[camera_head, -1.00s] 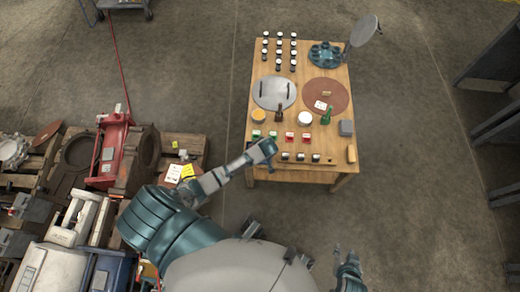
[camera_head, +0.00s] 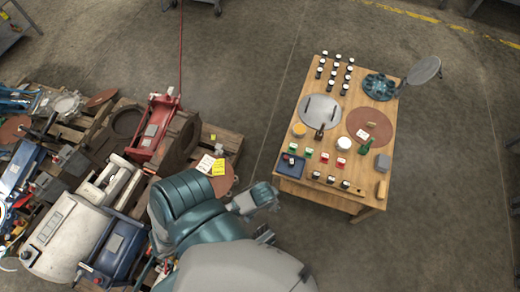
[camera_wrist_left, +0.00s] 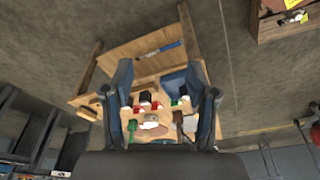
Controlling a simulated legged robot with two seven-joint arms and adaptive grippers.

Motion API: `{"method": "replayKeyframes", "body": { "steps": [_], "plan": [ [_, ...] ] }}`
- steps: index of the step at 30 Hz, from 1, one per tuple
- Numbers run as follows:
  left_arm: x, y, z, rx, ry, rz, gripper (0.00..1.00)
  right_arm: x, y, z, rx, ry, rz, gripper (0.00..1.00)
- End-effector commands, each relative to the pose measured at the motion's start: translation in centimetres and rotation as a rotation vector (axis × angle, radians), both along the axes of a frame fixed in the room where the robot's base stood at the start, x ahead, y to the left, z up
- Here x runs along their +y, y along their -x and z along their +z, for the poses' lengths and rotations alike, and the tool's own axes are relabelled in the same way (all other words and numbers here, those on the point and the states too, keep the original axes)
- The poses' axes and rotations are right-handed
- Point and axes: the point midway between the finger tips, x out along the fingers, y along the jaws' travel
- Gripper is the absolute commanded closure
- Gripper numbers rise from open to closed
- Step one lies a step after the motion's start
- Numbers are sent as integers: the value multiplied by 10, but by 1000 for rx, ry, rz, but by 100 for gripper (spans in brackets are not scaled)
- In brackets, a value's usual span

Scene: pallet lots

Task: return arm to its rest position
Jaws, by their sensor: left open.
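My left gripper (camera_head: 264,196) is over the floor, left of and apart from the wooden table's (camera_head: 365,203) near corner. In the left wrist view its two dark fingers (camera_wrist_left: 163,88) are spread with nothing between them touching; the table shows behind them. My right gripper is outside the views.
The table holds a blue tray (camera_head: 281,171), a grey disc (camera_head: 319,122), a brown disc (camera_head: 383,137), a green bottle (camera_head: 366,147) and several dark jars. Pallets with machine parts, including a red frame (camera_head: 149,148), crowd the left. Floor right of the table is clear.

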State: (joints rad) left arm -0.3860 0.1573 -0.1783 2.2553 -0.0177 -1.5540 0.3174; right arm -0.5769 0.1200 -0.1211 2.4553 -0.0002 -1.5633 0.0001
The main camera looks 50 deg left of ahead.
Motion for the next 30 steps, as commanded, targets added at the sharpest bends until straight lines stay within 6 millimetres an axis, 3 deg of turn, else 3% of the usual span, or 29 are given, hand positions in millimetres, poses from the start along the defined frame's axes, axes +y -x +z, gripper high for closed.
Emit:
{"method": "replayKeyframes", "body": {
  "steps": [1, 3, 7, 26, 30],
  "plan": [
    [-1, 21, 11, 4, 4, -69, 42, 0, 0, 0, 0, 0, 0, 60],
    [-1, 39, 24, 2, -1, -160, 42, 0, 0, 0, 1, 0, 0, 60],
    [0, 54, 36, -1, -9, -243, 42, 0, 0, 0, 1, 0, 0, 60],
    [0, 52, 34, -3, -11, -253, 42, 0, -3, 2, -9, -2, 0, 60],
    [-2, 44, -3, 12, -11, -255, 42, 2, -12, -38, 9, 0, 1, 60]
  ]
}}
